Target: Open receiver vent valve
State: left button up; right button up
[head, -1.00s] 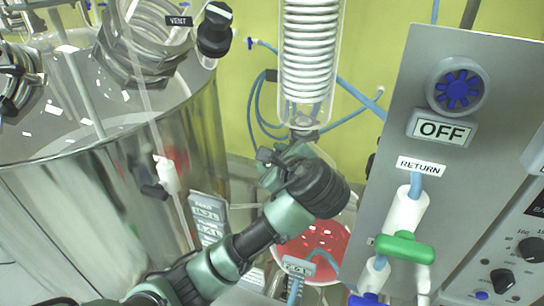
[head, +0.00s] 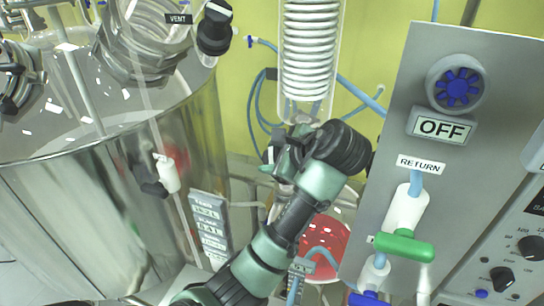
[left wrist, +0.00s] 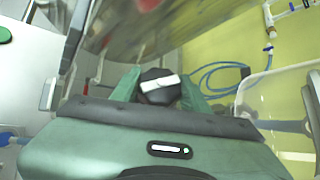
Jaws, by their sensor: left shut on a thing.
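My left gripper (head: 274,160) is just below the glass coil condenser, above and left of the round receiver flask (head: 325,235) of red liquid. In the left wrist view, its two green fingers (left wrist: 160,88) are shut on a black valve knob (left wrist: 158,92) with a white bar across its face. In the head view the knob is mostly hidden by the gripper. I cannot read from these frames how far the valve is turned. My right gripper is not in view.
The coil condenser (head: 310,50) hangs just above my gripper. A large shiny vessel (head: 90,210) stands at the left, with a black knob (head: 214,30) by a VENT label (head: 178,19). A grey control panel (head: 420,75) with a green-handled valve (head: 404,248) stands close on the right.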

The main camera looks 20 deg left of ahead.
pick_arm(q)
jog(key=o, duration=1.4)
jog(key=shift+a, duration=0.1)
